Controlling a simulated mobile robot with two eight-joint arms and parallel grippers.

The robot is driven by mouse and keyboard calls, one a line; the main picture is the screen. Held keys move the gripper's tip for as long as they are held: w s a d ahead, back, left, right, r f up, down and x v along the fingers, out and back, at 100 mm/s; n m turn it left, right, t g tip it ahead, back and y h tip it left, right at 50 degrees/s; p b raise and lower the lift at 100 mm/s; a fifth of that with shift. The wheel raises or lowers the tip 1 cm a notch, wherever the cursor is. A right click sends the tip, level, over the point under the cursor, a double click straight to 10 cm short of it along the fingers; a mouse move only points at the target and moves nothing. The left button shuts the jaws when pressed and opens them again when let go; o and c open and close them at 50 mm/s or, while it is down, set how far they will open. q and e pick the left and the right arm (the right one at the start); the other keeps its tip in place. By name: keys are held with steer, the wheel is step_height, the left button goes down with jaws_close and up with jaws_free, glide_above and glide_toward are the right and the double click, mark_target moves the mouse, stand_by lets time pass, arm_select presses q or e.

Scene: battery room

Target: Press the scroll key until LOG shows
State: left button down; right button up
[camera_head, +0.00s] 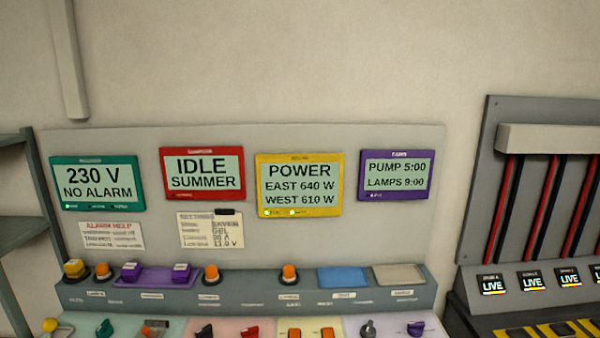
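The yellow display (300,185) reads POWER, EAST 640 W, WEST 610 W. The red display (202,173) reads IDLE SUMMER, the teal display (97,183) 230 V NO ALARM, and the purple display (397,175) PUMP 5:00, LAMPS 9:00. No display shows LOG. The key labels are too small to read, so I cannot tell which is the scroll key. Neither gripper is in view.
A blue pad (343,280) and a beige pad (399,275) lie on the ledge's right side. Knobs and switches line the lower panel. At the right, a grey rack (487,165) holds red and black cables above several LIVE signs (531,281). Grey shelving (24,230) stands left.

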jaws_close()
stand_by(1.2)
